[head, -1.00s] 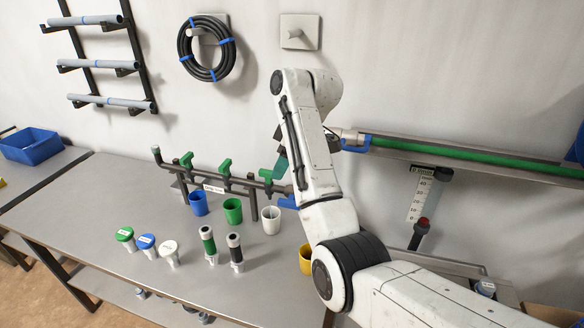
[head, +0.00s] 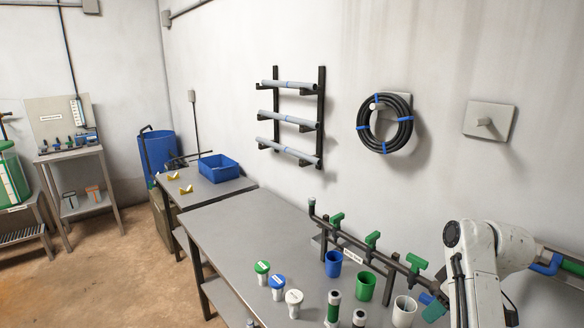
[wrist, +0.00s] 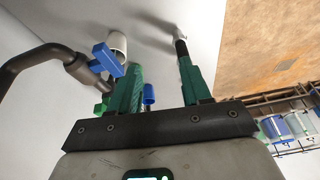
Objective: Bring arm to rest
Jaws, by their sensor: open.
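My arm (head: 475,262) stands at the right edge of the head view, in front of the right end of the manifold. My gripper's teal fingers show partly beside it, low, near the white cup. In the wrist view my gripper (wrist: 158,65) is open, its two green fingers apart with nothing held between them. The manifold (head: 372,252), a dark pipe with several green valve handles, runs along the back of the bench. In the wrist view a blue handle (wrist: 108,58) on a grey pipe lies close to the left finger; I cannot tell whether they touch.
Blue (head: 333,264), green (head: 365,286) and white (head: 404,312) cups stand before the manifold. Several capped pieces stand on the bench (head: 228,235). A hose coil (head: 362,135) and pipe rack (head: 321,115) hang on the wall. The bench's left part is clear.

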